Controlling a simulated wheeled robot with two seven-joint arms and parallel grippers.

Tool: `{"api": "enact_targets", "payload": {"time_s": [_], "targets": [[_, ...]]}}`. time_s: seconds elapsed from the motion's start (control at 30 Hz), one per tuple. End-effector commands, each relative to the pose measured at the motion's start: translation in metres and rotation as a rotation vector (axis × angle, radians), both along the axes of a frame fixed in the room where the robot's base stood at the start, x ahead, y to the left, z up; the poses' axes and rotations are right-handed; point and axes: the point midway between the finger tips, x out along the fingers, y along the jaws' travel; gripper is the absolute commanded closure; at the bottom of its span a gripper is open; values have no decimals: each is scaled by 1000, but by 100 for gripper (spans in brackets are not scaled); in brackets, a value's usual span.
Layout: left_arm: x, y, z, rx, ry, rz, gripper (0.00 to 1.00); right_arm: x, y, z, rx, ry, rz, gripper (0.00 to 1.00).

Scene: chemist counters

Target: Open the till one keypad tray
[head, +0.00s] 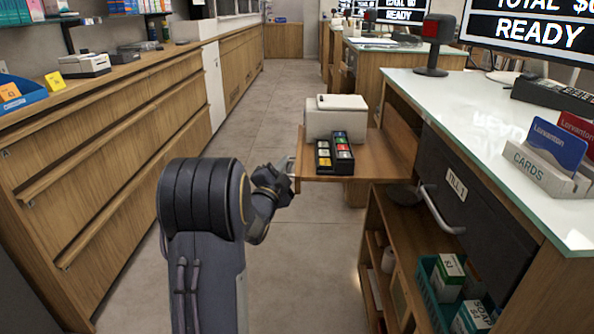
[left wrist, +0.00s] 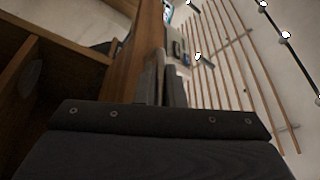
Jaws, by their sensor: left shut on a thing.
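The keypad tray (head: 375,165) is a wooden pull-out board. It stands out from the till one counter into the aisle, with a dark keypad (head: 334,153) of coloured keys and a white box-shaped device (head: 336,116) on it. My left gripper (head: 289,168) is at the tray's outer left end, shut on its edge or pull; my wrist partly hides the grip. In the left wrist view the gripper fingers (left wrist: 160,85) are against the wooden board (left wrist: 143,55). My right gripper is not in view.
The dark TILL 1 drawer (head: 485,190) with a metal handle (head: 440,212) is in the counter at right. Open shelves below hold a teal basket (head: 432,290). Wooden drawer cabinets (head: 120,140) line the left. The aisle floor (head: 300,270) between is clear.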

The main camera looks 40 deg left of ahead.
Motion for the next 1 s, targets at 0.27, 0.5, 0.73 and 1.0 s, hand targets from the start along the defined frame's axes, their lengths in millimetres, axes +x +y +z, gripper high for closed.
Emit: {"api": "enact_targets", "payload": {"time_s": [0.27,0.5,0.73,1.0], "targets": [[-3,3,-2,-1,5,1,100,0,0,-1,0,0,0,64],[-2,3,-1,0,5,0,83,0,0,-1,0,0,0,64],[-2,3,-1,-1,2,0,82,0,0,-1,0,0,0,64],[-26,-4,-5,-4,3,2,82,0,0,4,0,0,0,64]]}}
